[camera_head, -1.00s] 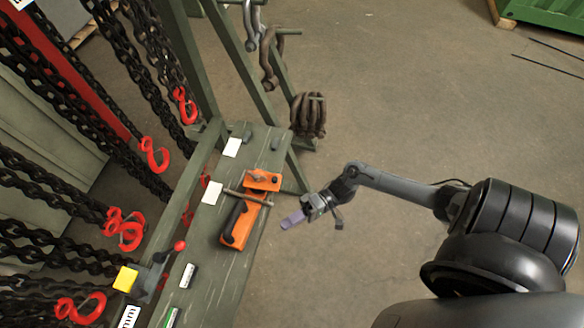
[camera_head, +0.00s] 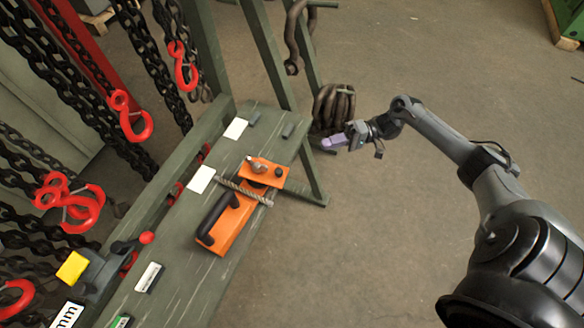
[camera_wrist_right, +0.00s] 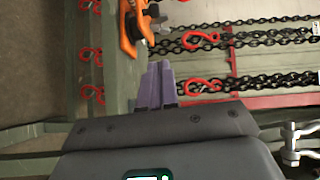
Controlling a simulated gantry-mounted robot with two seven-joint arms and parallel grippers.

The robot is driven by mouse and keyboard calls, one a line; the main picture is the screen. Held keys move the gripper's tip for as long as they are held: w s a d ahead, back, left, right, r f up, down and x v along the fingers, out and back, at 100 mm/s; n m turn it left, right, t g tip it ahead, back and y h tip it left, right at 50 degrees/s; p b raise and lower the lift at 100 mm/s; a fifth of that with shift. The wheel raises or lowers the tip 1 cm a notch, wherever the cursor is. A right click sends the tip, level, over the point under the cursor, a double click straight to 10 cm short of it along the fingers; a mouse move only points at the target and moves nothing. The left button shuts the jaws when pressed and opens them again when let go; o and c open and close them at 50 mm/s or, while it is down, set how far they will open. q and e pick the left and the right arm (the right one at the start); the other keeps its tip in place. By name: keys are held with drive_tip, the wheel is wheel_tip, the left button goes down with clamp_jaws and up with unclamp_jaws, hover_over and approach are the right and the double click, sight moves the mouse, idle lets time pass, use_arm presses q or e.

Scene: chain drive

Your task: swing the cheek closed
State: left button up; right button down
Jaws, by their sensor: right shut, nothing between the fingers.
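An orange device (camera_head: 232,230) lies on the green bench, with a black curved handle on its near part. Its far part is an orange plate (camera_head: 272,175) with a grey fitting and a dark knob. A short twisted rope-like piece (camera_head: 243,190) lies across between the two parts. I cannot tell for certain which part is the cheek. My right gripper (camera_head: 333,142) is shut and empty, its purple fingers beyond the bench's right edge, apart from the device. In the right wrist view the fingers (camera_wrist_right: 155,85) point towards the orange device (camera_wrist_right: 133,30). My left gripper is not in view.
The green bench (camera_head: 180,265) carries white cards and a small red-knobbed lever (camera_head: 147,238). Black chains with red hooks (camera_head: 130,117) hang at the left. Brown shackles (camera_head: 333,106) hang close behind my right gripper.

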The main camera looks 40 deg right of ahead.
drive_tip(key=shift+w+d, duration=0.1)
drive_tip(key=shift+w, duration=0.05)
idle(0.4)
drive_tip(key=s+a+x, duration=0.1)
drive_tip(key=s+x, duration=0.1)
drive_tip(key=x, duration=1.1)
drive_tip(key=shift+s+a+p, duration=0.15)
drive_tip(key=shift+s+p, duration=0.15)
drive_tip(key=shift+p, duration=0.15)
drive_tip(key=shift+f, duration=0.15)
